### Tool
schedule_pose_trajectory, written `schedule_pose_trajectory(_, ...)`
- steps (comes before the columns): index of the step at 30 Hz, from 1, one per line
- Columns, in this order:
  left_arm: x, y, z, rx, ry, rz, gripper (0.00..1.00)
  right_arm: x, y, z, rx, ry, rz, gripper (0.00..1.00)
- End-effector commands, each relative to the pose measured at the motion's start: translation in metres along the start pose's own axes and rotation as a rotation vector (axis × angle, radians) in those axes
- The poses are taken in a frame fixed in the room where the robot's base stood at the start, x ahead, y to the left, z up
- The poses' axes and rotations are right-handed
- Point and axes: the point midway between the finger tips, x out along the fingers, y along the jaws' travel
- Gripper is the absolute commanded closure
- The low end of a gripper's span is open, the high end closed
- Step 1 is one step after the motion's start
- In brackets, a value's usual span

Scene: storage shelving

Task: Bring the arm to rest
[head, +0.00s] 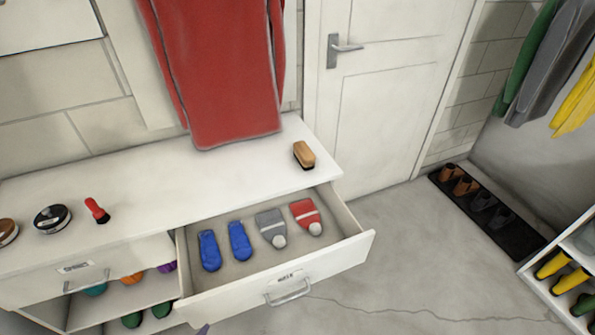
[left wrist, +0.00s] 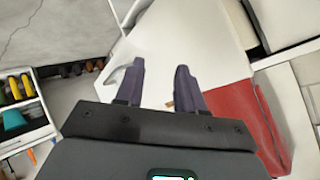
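My left gripper (left wrist: 160,68) shows in the left wrist view with its two dark purple fingers apart and nothing visible between them. Behind the fingers is a white surface, and a small brown thing shows beside the right finger. In the head view only a small purple tip (head: 203,329) shows at the bottom edge, below the open drawer (head: 330,264); it looks like a fingertip of mine. The rest of that arm is out of the head view. My right gripper is in neither view.
The pulled-out drawer holds two blue items (head: 240,241), a grey hat (head: 269,224) and a red hat (head: 303,212). A brush (head: 304,155), a red-handled brush (head: 97,211) and tins (head: 52,218) stand on the white cabinet top (head: 200,185). Floor (head: 420,270) right of the drawer is clear.

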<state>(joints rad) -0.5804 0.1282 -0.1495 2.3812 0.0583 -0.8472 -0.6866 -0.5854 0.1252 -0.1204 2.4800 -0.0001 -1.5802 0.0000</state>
Motion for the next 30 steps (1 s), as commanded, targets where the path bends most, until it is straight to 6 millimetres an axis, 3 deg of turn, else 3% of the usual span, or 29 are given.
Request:
schedule_pose_trajectory(6,-0.034,0.022,0.036,-0.32,-0.304,0.166,0.62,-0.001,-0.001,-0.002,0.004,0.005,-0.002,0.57)
schedule_pose_trajectory(13,-0.064,0.051,0.072,-0.634,-0.617,0.215,0.62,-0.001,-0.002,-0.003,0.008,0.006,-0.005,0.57)
schedule_pose_trajectory(15,-0.081,0.035,0.052,-0.631,-0.608,0.214,0.62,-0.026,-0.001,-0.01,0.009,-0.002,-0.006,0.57)
schedule_pose_trajectory(23,-0.123,-0.003,0.007,-0.628,-0.607,0.214,0.62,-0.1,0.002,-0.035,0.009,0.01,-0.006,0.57)
schedule_pose_trajectory(30,-0.174,-0.048,-0.046,-0.627,-0.606,0.215,0.62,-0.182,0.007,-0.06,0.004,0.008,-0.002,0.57)
